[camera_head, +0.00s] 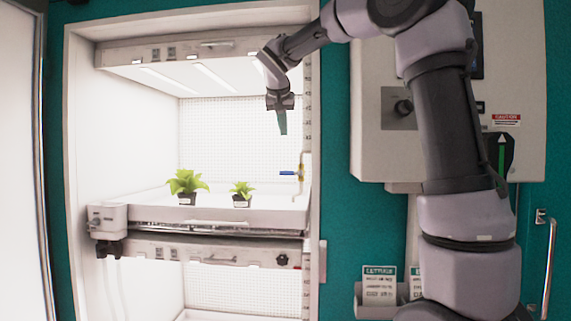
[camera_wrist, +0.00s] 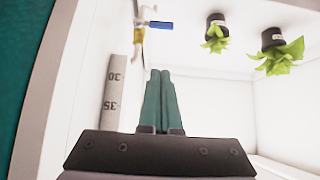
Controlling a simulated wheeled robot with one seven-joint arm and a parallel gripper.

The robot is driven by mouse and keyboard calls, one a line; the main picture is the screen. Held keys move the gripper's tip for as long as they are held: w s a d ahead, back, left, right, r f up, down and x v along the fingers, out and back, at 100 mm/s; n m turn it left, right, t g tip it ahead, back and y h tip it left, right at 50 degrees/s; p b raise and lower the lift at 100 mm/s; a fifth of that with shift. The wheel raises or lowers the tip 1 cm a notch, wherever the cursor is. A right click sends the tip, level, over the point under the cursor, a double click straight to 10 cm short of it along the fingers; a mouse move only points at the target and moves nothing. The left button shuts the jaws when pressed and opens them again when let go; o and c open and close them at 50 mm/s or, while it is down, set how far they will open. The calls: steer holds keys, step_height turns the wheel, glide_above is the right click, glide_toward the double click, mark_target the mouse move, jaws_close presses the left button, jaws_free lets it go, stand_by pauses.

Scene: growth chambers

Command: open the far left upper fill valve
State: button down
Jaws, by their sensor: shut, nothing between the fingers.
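The fill valve has a blue lever handle (camera_head: 288,173) and a brass body (camera_head: 300,172). It is on a pipe at the right inside wall of the upper chamber, and the lever lies level, pointing left. In the wrist view the blue handle (camera_wrist: 159,25) is at the top, beside the brass fitting (camera_wrist: 139,35). My gripper (camera_head: 283,132) is shut and empty, its green fingers pointing down above the valve. The shut fingers also show in the wrist view (camera_wrist: 160,95), apart from the handle.
Two potted plants (camera_head: 187,199) (camera_head: 241,203) stand on the white tray (camera_head: 215,216) to the left of the valve. A ruler strip (camera_wrist: 111,92) runs along the chamber's side wall. The lit shelf above (camera_head: 190,50) is close to my wrist. Open air lies between gripper and tray.

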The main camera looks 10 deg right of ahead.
glide_above(284, 172)
steer(key=s, duration=0.1)
step_height(284, 172, down, 7)
steer(key=shift+s+d+f, duration=0.1)
steer(key=shift+d+f, duration=0.05)
steer(key=shift+f, duration=0.9)
steer(key=shift+s+d+f, duration=0.1)
steer(key=shift+f, duration=0.9)
steer(key=shift+w+a+f+n+h, duration=0.1)
steer(key=shift+a+f+n+h, duration=0.2)
steer(key=shift+h, duration=0.1)
steer(key=shift+w+a+f+n+g+h, duration=0.1)
steer(key=shift+a+f+n+g+h, duration=0.1)
steer(key=shift+f+n+h, duration=0.3)
steer(key=shift+a+f+n+g+h, duration=0.1)
steer(key=shift+a+f+g+h, duration=0.15)
steer(key=shift+h, duration=0.45)
step_height(284, 172, down, 7)
steer(key=d+n+h, duration=0.2)
steer(key=n+h, duration=0.5)
steer(key=h, duration=0.3)
steer(key=shift+s+d+n+t, duration=0.25)
steer(key=shift+s+n+t, duration=0.05)
steer(key=shift+s+t, duration=0.05)
